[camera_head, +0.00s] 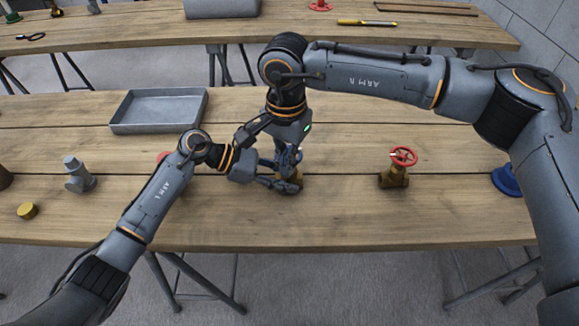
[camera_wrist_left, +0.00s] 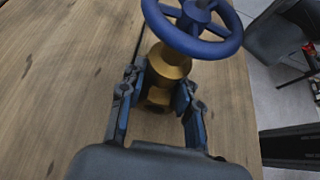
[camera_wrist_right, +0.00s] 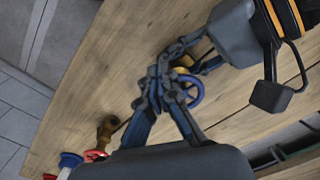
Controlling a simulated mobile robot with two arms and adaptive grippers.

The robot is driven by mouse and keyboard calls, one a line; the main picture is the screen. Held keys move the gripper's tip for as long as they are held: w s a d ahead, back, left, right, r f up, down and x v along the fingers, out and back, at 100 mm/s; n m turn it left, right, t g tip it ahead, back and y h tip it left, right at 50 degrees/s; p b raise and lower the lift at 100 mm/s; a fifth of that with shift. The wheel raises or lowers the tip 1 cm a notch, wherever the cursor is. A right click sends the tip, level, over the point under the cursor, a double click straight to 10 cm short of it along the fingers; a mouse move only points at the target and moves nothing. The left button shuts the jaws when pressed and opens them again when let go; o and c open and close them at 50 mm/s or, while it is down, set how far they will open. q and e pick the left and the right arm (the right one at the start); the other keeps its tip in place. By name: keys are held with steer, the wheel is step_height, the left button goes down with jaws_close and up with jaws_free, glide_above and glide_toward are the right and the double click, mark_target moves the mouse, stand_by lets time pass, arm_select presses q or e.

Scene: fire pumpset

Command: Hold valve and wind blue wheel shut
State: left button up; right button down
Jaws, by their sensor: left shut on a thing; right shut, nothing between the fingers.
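The brass valve with the blue wheel stands upright on the workbench; its body (camera_head: 291,185) is mostly hidden by my arms in the head view. The blue wheel (camera_wrist_left: 205,46) sits on top of the brass body (camera_wrist_left: 168,62) in the left wrist view. My left gripper (camera_wrist_left: 158,98) is shut on the brass body, below the wheel. My right gripper (camera_wrist_right: 160,76) is shut and empty, pointing down at the wheel. The blue wheel (camera_wrist_right: 194,94) shows partly behind its fingers in the right wrist view; I cannot tell whether they touch it.
A brass valve with a red wheel (camera_head: 404,156) stands to the right, and a blue part (camera_head: 506,181) beyond it. A grey tray (camera_head: 159,127) lies at the back left. A grey fitting (camera_head: 77,175) and a brass cap (camera_head: 27,211) stand at left. The front middle is clear.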

steer(key=shift+w, duration=0.2)
steer(key=shift+a, duration=0.3)
steer(key=shift+w+a, duration=0.3)
steer(key=shift+a, duration=0.2)
steer(key=shift+w+a, duration=0.25)
steer(key=shift+a, duration=0.25)
steer(key=shift+w+a, duration=0.15)
steer(key=shift+w, duration=0.2)
stand_by(0.3)
steer(key=shift+a, duration=0.1)
step_height(320, 180, up, 6)
steer(key=shift+s+a, duration=0.3)
stand_by(0.5)
